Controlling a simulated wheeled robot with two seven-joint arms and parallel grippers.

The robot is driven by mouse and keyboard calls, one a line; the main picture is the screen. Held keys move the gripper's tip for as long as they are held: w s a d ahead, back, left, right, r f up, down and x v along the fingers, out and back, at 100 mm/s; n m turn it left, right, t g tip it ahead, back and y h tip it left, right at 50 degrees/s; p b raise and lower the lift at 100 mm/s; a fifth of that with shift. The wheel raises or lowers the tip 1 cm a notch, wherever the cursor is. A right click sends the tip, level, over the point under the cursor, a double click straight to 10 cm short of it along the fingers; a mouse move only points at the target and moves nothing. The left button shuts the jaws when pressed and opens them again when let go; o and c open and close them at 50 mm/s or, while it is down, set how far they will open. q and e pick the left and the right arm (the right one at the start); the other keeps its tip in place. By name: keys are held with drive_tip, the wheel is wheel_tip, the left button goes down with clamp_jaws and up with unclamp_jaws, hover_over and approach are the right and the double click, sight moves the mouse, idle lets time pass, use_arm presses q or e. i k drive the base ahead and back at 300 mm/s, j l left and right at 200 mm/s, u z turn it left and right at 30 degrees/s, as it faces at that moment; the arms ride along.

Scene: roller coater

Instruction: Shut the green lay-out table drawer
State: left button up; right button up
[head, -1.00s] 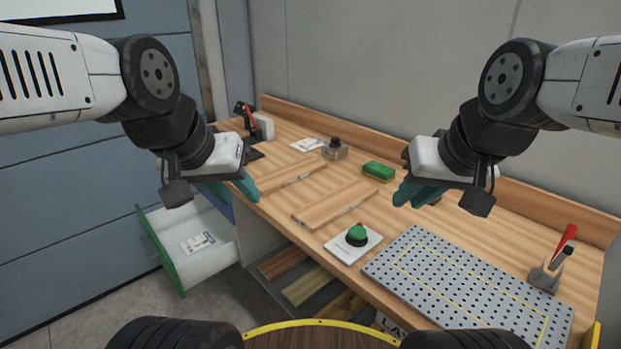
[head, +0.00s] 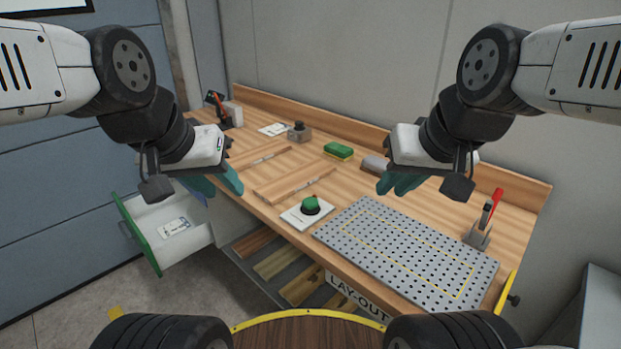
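The green-fronted drawer (head: 137,234) stands pulled out at the left end of the wooden lay-out table (head: 480,206). Its white inside shows, with a printed card (head: 174,227) lying in it. My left gripper (head: 226,187) hangs above and to the right of the drawer, near the table's left front edge, apart from the drawer front. My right gripper (head: 388,186) is over the table, above the perforated plate's far side. Both have teal fingers seen from the side, and the gap between the fingers cannot be made out. I see nothing held in either.
On the table are a perforated metal plate (head: 400,262), a green button on a white base (head: 309,207), wooden boards (head: 290,187), a green sponge (head: 339,151) and a red-handled tool in a holder (head: 482,228).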

sight(142, 220)
drive_tip(key=k+j+u, duration=0.2)
drive_tip(key=j+u, duration=0.15)
drive_tip(key=k+j+u, duration=0.15)
drive_tip(key=j+u, duration=0.15)
drive_tip(key=k+j+u, duration=0.1)
drive_tip(key=j+u, duration=0.25)
drive_tip(key=j, duration=0.15)
drive_tip(key=i+j+z, duration=0.3)
drive_tip(key=i, duration=0.15)
drive_tip(key=i+j+z, duration=0.3)
drive_tip(key=i, duration=0.15)
drive_tip(key=l, duration=0.1)
